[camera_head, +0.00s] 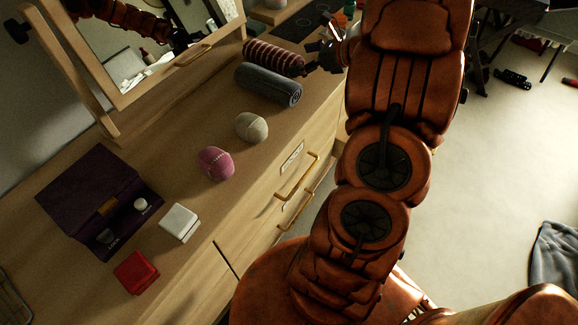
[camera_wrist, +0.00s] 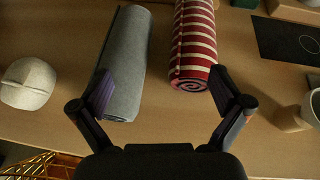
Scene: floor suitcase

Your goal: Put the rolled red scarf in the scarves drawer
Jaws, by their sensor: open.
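The rolled red scarf (camera_head: 273,57), red with pale stripes, lies on the dresser top near the mirror. It also shows in the wrist view (camera_wrist: 194,45), its spiral end facing me. My gripper (camera_head: 322,56) is open and empty at the near end of the rolls. In the wrist view, my gripper (camera_wrist: 165,92) has its left finger over the grey roll's near end and its right finger just right of the scarf's end. Drawer fronts with brass handles (camera_head: 298,178) look shut. A label (camera_head: 291,156) is too small to read, so I cannot tell which is the scarves drawer.
A grey roll (camera_head: 268,85) lies beside the scarf. A beige ball-like roll (camera_head: 251,127), a pink one (camera_head: 216,163), a purple box (camera_head: 98,200), a white box (camera_head: 179,222) and a red box (camera_head: 136,272) share the dresser top. A mirror (camera_head: 165,50) stands behind.

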